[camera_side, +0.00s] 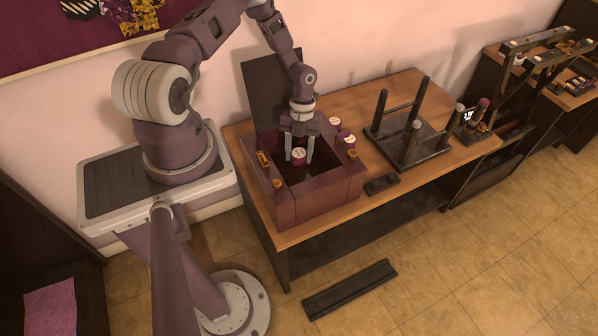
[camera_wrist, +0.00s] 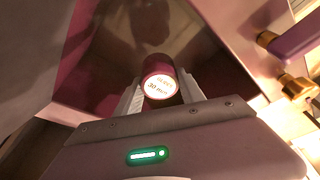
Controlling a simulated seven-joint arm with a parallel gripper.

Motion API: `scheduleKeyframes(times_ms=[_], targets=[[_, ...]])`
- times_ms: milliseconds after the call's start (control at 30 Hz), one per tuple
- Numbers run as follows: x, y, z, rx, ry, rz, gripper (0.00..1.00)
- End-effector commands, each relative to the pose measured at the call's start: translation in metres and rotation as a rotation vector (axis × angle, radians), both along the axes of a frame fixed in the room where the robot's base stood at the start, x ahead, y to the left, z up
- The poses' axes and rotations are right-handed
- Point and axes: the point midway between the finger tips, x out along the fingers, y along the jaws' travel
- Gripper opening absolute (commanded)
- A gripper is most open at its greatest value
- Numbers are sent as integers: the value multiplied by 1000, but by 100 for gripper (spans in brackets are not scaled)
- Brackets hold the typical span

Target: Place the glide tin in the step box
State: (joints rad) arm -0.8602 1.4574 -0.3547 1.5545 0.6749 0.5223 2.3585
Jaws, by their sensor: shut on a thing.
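A small dark red tin with a cream label (camera_side: 298,153) is between the fingers of my gripper (camera_side: 299,159), which is shut on it. In the wrist view the tin (camera_wrist: 157,82) faces me with its round label. The label reads "30 min" under a word too small to read surely. The maroon box (camera_side: 318,209) stands open on the table, its dark lid (camera_side: 271,86) raised at the back. My gripper and the tin are over the box's opening, with the fingertips around rim height. I cannot tell whether the tin touches anything inside.
Two similar tins with pale labels (camera_side: 335,122) are by the box's far right side. Brass fittings (camera_side: 263,159) sit on its rim. A dark rack with upright posts (camera_side: 411,146) and a small dark block (camera_side: 382,184) are to the right on the wooden table (camera_side: 395,204).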

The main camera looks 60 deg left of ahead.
Motion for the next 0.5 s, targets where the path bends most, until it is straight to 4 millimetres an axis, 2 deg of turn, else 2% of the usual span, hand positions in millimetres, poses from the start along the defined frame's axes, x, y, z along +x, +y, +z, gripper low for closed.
scheduleKeyframes(times_ms=[33,300,500], targets=[[-1,-1,-11,-1,2,1,0],[0,0,-59,0,1,2,0],[0,0,-65,1,-1,0,0]])
